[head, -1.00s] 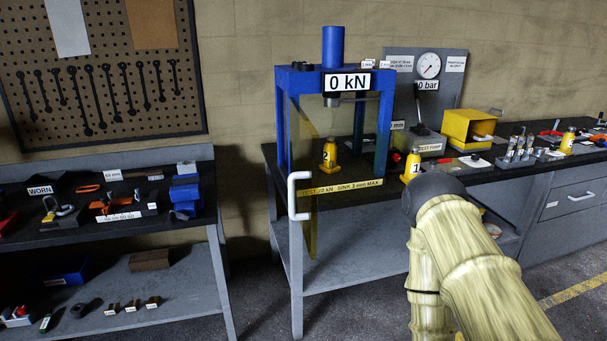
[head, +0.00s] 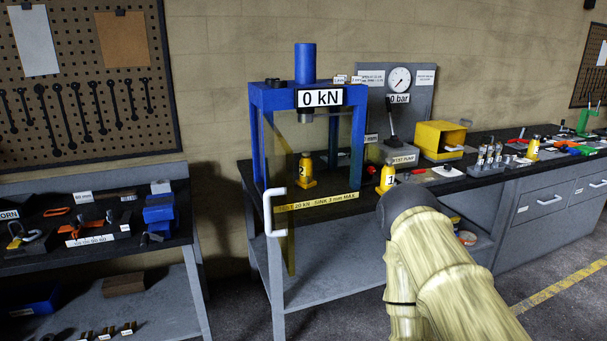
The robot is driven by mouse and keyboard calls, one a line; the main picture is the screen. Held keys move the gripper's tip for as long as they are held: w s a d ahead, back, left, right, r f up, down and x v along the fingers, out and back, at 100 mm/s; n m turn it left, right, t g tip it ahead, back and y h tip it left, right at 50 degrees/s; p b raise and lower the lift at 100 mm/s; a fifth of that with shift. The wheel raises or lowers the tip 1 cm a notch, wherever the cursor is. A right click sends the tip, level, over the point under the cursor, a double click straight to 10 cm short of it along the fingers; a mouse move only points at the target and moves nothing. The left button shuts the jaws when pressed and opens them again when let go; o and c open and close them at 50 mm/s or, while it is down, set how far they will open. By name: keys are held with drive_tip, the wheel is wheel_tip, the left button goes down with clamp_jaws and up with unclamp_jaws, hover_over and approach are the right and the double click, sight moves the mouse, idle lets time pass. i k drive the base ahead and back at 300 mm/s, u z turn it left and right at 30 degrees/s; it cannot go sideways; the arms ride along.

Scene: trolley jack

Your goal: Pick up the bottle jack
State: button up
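Several yellow bottle jacks stand upright on the dark bench. The jack marked 2 (head: 306,171) is inside the blue press frame, behind its clear yellowish door. The jack marked 1 (head: 387,178) stands just right of the press, partly hidden at its base by my arm. Another yellow jack (head: 533,148) stands farther right, past the yellow box. My arm, in a pale sleeve, reaches up from the bottom with its dark end just below jack 1 in the picture. My gripper's fingers cannot be made out.
The blue press (head: 318,97) reads 0 kN; its door handle (head: 270,212) sticks out in front. A gauge panel (head: 396,95), a yellow box (head: 440,139) and small tools crowd the bench. A tool shelf (head: 90,243) stands left. Floor shows between shelf and press.

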sight(305, 181)
drive_tip(key=k, duration=0.65)
drive_tip(key=z, duration=0.65)
drive_tip(key=i, duration=1.3)
drive_tip(key=u, duration=0.65)
drive_tip(key=i, duration=0.6)
drive_tip(key=u, duration=0.6)
